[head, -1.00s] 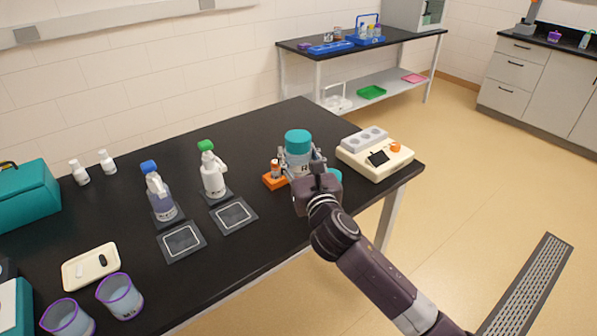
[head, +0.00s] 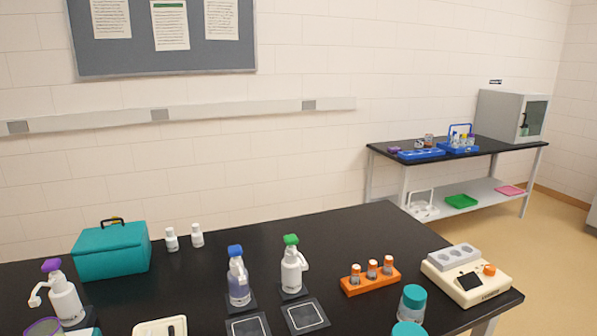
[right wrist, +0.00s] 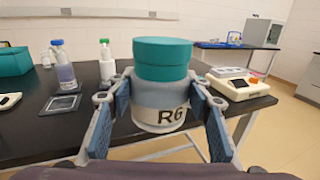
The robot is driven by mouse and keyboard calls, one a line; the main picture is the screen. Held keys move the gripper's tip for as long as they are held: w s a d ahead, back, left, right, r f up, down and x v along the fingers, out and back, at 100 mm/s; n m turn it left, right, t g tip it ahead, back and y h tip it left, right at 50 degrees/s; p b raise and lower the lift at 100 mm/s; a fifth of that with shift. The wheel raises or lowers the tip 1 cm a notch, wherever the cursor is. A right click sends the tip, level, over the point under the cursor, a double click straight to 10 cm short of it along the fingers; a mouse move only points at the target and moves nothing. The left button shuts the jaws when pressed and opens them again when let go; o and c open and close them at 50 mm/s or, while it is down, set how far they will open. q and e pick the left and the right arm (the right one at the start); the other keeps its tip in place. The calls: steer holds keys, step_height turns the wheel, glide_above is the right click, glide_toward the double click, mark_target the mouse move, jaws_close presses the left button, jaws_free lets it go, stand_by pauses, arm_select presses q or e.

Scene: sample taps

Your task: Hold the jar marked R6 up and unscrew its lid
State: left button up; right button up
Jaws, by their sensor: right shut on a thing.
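In the right wrist view, the jar marked R6 (right wrist: 150,116) is a clear, pale-bodied jar with a teal screw lid (right wrist: 163,60) on it. It is upright. My right gripper (right wrist: 158,98) is shut on its body, one finger on each side, below the lid. The gripper itself is outside the head view. A teal lid (head: 408,329) at the bottom edge of the head view looks like that of the held jar; its body is cut off. Another teal-lidded jar (head: 412,306) stands on the table just behind it. My left gripper is in neither view.
The black table (head: 340,240) holds an orange rack (head: 371,283) with vials, a cream device (head: 466,277) at right, blue-capped (head: 238,280) and green-capped (head: 292,270) bottles, and a teal box (head: 112,251). A second bench (head: 450,160) stands at the back right.

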steer(key=shift+s+r, duration=0.2)
steer(key=shift+s, duration=0.9)
steer(key=o, duration=0.6)
steer(key=c, duration=1.1)
steer(key=shift+o, duration=0.2)
